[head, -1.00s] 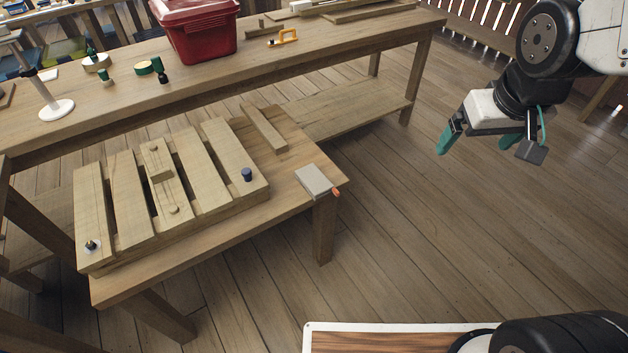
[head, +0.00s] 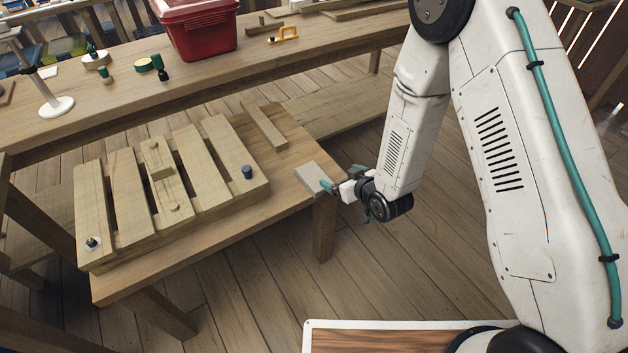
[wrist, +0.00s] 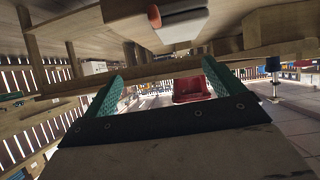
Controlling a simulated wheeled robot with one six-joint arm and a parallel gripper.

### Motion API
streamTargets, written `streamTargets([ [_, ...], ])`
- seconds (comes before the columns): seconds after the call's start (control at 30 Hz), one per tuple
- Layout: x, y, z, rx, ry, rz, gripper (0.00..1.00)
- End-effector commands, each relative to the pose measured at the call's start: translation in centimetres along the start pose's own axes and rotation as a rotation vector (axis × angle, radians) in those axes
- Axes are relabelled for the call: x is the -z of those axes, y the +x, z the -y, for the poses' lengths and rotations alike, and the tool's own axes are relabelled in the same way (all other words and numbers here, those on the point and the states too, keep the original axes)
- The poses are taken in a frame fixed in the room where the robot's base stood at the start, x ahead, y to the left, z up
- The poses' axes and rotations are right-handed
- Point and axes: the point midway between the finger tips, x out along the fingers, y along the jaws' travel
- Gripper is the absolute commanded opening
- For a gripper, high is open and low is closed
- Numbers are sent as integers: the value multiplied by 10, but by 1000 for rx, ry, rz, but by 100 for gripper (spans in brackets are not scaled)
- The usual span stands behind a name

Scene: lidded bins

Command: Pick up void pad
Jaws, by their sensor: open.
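A flat grey pad (head: 308,178), the likely void pad, lies at the right corner of the low wooden table. Its orange end, seen earlier, is hidden behind my gripper (head: 328,187) in the head view. My gripper is open and sits right beside the pad at the table's edge; I cannot tell whether they touch. In the wrist view, my two teal fingers (wrist: 163,83) are spread with no object held between them. The pad (wrist: 183,22) shows at the top of that view, its orange end toward the left, outside the gap between the fingers.
The low table (head: 205,262) carries a slatted wooden rack (head: 125,185), a dark blue peg (head: 247,172) and a loose wooden bar (head: 264,127). A red lidded bin (head: 200,35) stands on the long bench behind. Open floor lies right of the low table.

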Motion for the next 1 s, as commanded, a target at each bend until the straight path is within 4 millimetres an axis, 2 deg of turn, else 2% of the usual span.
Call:
streamTargets([
  [0.03,-14,4,9,16,2,-19,94],
  [0.1,-24,6,16,31,5,-51,94],
  [0.23,-34,8,25,47,7,-84,94],
  [0.57,-34,41,31,51,8,-96,94],
  [0.8,-36,76,38,50,8,-95,94],
  [1.0,-35,86,38,49,8,-94,94],
])
